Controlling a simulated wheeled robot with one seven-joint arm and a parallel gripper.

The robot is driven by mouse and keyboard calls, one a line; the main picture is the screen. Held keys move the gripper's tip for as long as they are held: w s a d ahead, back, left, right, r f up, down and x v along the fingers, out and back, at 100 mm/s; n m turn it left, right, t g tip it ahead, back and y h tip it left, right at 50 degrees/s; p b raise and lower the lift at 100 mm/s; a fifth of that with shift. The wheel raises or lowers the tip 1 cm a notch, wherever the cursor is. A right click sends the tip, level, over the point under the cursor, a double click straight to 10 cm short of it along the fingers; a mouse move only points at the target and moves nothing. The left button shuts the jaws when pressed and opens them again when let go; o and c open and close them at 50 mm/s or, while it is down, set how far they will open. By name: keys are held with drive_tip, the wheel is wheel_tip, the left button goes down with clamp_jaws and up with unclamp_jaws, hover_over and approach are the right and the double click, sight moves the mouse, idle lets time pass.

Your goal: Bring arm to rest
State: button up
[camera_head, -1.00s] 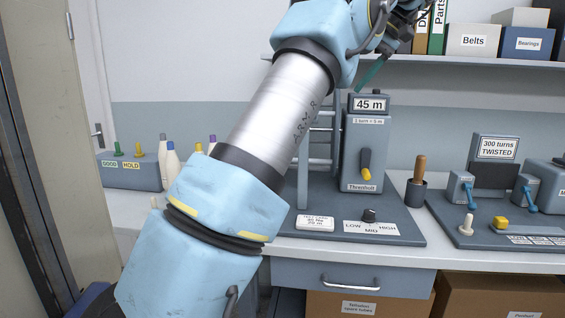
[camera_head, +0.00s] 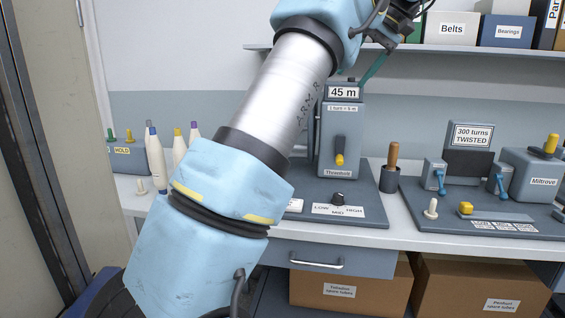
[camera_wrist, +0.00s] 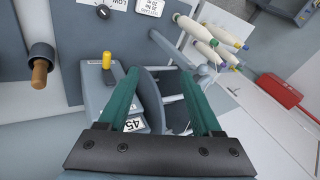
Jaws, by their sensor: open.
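My gripper (camera_wrist: 160,80) is open and empty in the wrist view, its two green fingers apart. Below it are the grey 45 m device (camera_wrist: 108,92) with a yellow handle and a grey disc partly between the fingers; I cannot tell how near they are. In the head view my arm rises diagonally from the lower left to the top, and a green finger (camera_head: 375,68) shows just above the 45 m device (camera_head: 342,125). The rest of the gripper is mostly hidden there.
Bobbins (camera_head: 155,165) stand at the left of the bench, partly behind my arm. A wooden-handled tool (camera_head: 393,155) stands in a dark cup. The 300 turns machine (camera_head: 470,150) is at right. A shelf (camera_head: 470,48) with boxes is above. A red box (camera_wrist: 285,88) shows in the wrist view.

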drive_tip(key=s+a+f+m+g+h, duration=0.1)
drive_tip(key=a+f+h, duration=0.1)
drive_tip(key=a+f, duration=0.6)
drive_tip(key=s+a+f+m+h, duration=0.2)
drive_tip(key=a+f, duration=0.4)
drive_tip(key=f, duration=0.3)
drive_tip(key=s+a+f+h, duration=0.1)
drive_tip(key=s+a+f, duration=0.4)
drive_tip(key=s+f, duration=0.2)
drive_tip(key=s+a+f+n+h, duration=0.1)
drive_tip(key=s+a+f, duration=0.4)
drive_tip(key=s, duration=0.6)
wheel_tip(320, 180, down, 3)
drive_tip(key=shift+s+a+r+n, duration=0.15)
drive_tip(key=shift+a+r+n, duration=0.05)
drive_tip(key=shift+a+n, duration=0.15)
idle(1.4)
